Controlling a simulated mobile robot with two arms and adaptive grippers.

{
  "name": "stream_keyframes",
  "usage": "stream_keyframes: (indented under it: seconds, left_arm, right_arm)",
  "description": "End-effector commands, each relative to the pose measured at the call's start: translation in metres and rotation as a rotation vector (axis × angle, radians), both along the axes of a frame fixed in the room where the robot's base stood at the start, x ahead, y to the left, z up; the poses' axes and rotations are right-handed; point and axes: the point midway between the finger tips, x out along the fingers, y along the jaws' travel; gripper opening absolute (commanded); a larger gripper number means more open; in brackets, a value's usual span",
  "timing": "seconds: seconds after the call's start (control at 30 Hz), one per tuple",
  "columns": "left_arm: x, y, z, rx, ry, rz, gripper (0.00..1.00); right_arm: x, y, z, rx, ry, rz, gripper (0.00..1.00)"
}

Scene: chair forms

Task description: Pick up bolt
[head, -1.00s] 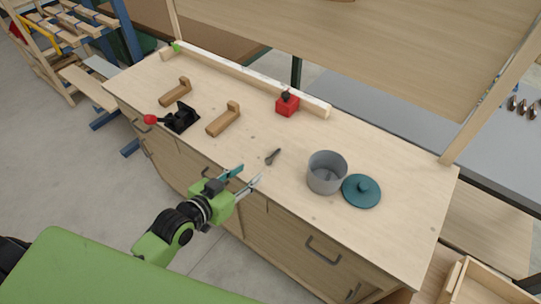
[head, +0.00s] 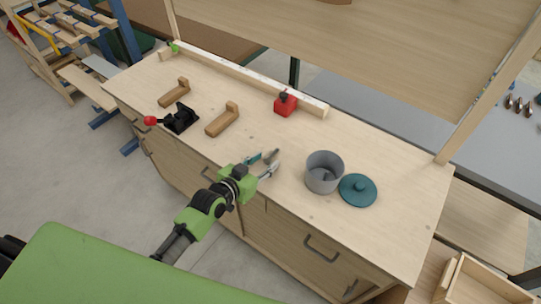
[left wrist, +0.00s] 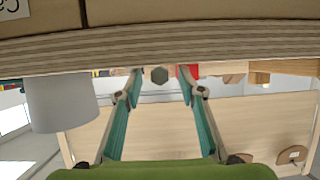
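The bolt (head: 271,156) is small and dark grey and lies on the workbench top, left of the grey pot. My left gripper (head: 263,165) is open at the bench's front edge, its fingertips close to the bolt. In the left wrist view, which looks upside down, the bolt's hexagonal head (left wrist: 159,75) shows between the two teal-lined fingers of my left gripper (left wrist: 160,88). The fingers stand apart with gaps on both sides of the head. Whether the tips reach past the head is hard to tell. My right gripper is not in view.
The grey pot (head: 323,172) and its teal lid (head: 358,190) are right of the bolt. The workbench (head: 250,134) is bare around the bolt.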

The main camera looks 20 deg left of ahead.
Motion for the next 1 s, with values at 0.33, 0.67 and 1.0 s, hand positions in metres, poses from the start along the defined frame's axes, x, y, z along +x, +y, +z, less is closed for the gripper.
stream_keyframes:
  seconds: [0.33,0.67,1.0]
  left_arm:
    - [0.001,0.000,-0.001,0.000,0.000,0.000,0.05]
    - [0.001,0.000,0.000,0.001,-0.001,0.000,0.00]
    - [0.001,0.000,0.017,0.000,-0.004,0.000,0.00]
  right_arm:
    - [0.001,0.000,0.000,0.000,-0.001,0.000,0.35]
    - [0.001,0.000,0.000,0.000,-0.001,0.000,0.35]
    - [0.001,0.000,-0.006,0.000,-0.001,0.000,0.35]
